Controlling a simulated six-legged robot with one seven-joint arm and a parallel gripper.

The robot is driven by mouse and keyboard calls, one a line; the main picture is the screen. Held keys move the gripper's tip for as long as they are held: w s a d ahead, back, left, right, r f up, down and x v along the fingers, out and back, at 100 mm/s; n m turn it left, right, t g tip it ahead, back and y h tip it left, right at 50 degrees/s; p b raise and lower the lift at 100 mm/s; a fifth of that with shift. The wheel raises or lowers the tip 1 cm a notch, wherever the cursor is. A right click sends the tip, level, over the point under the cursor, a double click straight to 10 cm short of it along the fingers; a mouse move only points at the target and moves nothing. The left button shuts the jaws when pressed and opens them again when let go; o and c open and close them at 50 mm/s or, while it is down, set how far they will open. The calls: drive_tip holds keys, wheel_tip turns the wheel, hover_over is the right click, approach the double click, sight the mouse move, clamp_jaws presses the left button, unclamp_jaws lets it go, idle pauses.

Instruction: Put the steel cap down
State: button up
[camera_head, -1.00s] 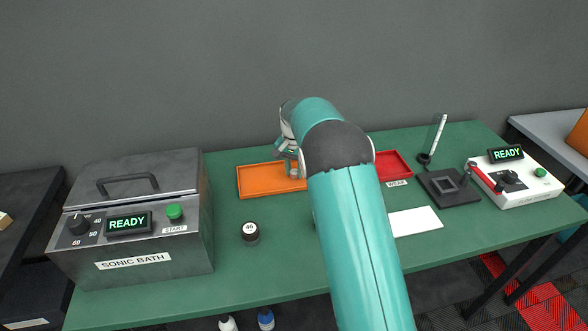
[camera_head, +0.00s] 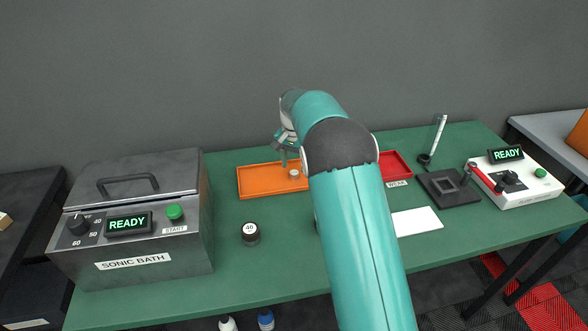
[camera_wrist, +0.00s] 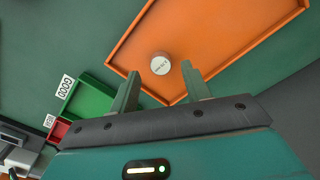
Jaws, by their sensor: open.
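The steel cap (camera_head: 294,173) stands on the floor of the orange tray (camera_head: 262,180), near its right end. In the wrist view the cap (camera_wrist: 160,64) shows as a small pale round top with tiny marking, resting on the orange tray (camera_wrist: 213,30). My gripper (camera_wrist: 158,82) is open, its two green fingers apart and empty, with the cap just beyond the fingertips and between their lines. In the head view my gripper (camera_head: 284,152) is above the tray, just up and left of the cap. My arm hides part of the table.
A red tray (camera_head: 394,164) labelled WEAK lies right of my arm. A green tray (camera_wrist: 88,103) marked GOOD shows in the wrist view. The sonic bath (camera_head: 135,215) fills the left end. A dark jar (camera_head: 250,232) stands front centre; a black stand (camera_head: 448,186) is at right.

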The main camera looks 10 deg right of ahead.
sight(294, 172)
drive_tip(key=s+r+n+t, duration=0.1)
drive_tip(key=s+r, duration=0.3)
drive_tip(key=r, duration=0.5)
drive_tip(key=s+r, duration=0.4)
drive_tip(key=r, duration=0.5)
drive_tip(key=s+r+n+t, duration=0.2)
drive_tip(key=s+r, duration=0.3)
drive_tip(key=s, duration=0.6)
drive_tip(key=s+f+n+t, duration=0.1)
drive_tip(key=s+f+n, duration=0.1)
drive_tip(key=s, duration=0.9)
drive_tip(key=s+f+n+t, duration=0.1)
drive_tip(key=s+f, duration=0.2)
drive_tip(key=s, duration=0.7)
drive_tip(key=shift+s+a+n+t, duration=0.25)
drive_tip(key=shift+s+n+t, duration=0.05)
drive_tip(key=shift+s+n, duration=0.1)
drive_tip(key=shift+f, duration=0.1)
